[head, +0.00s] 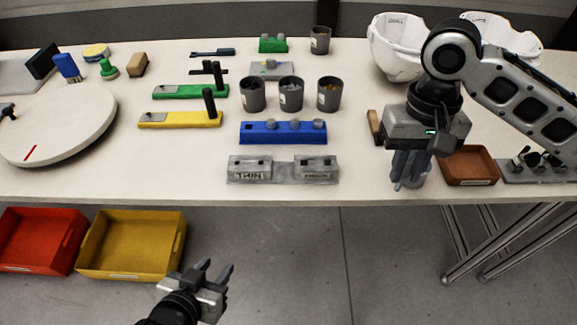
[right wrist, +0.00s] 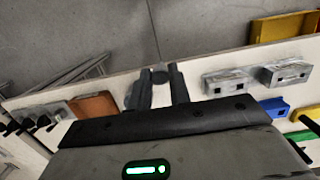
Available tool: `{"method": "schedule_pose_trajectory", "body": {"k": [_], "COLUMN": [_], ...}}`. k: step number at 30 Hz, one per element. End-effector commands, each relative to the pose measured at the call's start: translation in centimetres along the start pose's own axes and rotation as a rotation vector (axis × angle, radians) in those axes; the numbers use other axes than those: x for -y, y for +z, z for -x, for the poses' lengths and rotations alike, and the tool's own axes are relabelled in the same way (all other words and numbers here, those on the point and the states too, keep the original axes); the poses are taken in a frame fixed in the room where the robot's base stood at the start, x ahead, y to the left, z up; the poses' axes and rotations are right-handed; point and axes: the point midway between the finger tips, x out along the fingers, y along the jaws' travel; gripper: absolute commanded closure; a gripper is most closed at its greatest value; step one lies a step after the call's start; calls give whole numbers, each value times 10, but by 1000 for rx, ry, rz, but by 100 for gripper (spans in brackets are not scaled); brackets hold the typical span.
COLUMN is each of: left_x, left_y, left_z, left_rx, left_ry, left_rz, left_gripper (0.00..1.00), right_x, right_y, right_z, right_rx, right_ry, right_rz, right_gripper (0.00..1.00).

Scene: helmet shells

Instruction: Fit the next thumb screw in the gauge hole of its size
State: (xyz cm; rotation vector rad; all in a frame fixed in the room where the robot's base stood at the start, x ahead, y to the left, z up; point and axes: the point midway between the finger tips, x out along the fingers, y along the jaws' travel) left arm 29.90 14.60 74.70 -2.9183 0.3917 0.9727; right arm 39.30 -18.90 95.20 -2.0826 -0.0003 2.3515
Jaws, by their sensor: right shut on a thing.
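My right gripper (head: 408,182) points down over the front of the table, right of the gauge. It is shut on a small grey piece, seen between the fingertips in the right wrist view as a thumb screw (right wrist: 160,76); its size cannot be told. The grey gauge (head: 284,171) lies near the table's front edge, with two raised, labelled blocks and dark openings. One of its blocks also shows in the right wrist view (right wrist: 230,81). The blue rack (head: 283,138) behind it carries grey knobs. My left gripper (head: 215,273) is open and empty, in front of the table.
Three dark cups (head: 291,97) stand behind the blue rack. Green (head: 190,91) and yellow (head: 180,119) fixtures lie left. A brown tray (head: 469,167) is right of my right gripper, white helmet shells (head: 397,55) behind. The table between gauge and right gripper is clear.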

Motion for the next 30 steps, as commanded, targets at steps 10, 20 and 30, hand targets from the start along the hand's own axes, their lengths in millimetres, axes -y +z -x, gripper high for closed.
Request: {"method": "schedule_pose_trajectory", "body": {"k": [10,20,30], "left_x": [0,-1,-2], "left_y": [-17,-30,-39], "left_z": [11,21,28], "left_rx": [-4,-3,-2], "left_ry": [0,0,0], "left_rz": [-2,-1,0], "left_gripper": [64,64,64], "right_x": [26,57,89], "right_y": [-9,-20,-32], "right_z": [2,0,-3], "right_rx": [2,2,2], "right_ry": [-2,0,-1], "right_rz": [2,2,2], "right_gripper": [100,100,100]}}
